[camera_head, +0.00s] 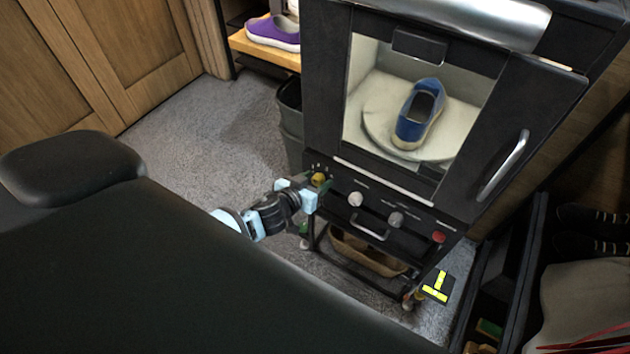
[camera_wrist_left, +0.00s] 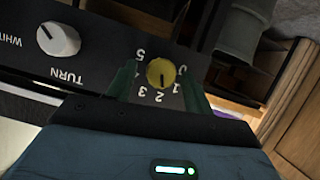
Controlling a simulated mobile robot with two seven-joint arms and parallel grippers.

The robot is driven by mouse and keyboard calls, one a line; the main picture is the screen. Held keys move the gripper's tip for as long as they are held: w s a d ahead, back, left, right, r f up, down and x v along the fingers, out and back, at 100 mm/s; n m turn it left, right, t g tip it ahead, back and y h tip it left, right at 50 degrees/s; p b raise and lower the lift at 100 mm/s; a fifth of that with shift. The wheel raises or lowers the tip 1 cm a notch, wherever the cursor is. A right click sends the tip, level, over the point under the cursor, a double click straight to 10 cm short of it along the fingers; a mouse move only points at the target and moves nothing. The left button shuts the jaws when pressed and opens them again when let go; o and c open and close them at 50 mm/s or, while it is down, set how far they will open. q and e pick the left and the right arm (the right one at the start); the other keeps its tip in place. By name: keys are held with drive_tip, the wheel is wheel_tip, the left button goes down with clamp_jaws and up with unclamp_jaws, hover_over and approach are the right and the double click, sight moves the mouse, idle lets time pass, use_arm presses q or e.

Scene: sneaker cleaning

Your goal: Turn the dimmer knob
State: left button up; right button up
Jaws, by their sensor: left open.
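The dimmer knob is a yellow round knob (camera_head: 319,178) at the left end of the black cabinet's front panel. In the left wrist view, the yellow knob (camera_wrist_left: 161,72) has a dark pointer line and printed numbers around it. My left gripper (camera_head: 318,186) is at the panel, right by the knob. In the left wrist view, its two green fingers (camera_wrist_left: 159,80) are open, one on each side of the knob. I cannot tell whether either finger touches it. My right gripper is not in view.
A white knob (camera_wrist_left: 58,39) marked TURN sits beside the dimmer; a grey knob (camera_head: 396,220) and a red button (camera_head: 439,237) are farther right. A blue shoe (camera_head: 418,113) stands on a turntable behind glass. A grey bin (camera_head: 290,120) stands left of the cabinet.

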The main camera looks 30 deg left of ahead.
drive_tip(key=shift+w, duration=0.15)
use_arm(q)
drive_tip(key=c, duration=1)
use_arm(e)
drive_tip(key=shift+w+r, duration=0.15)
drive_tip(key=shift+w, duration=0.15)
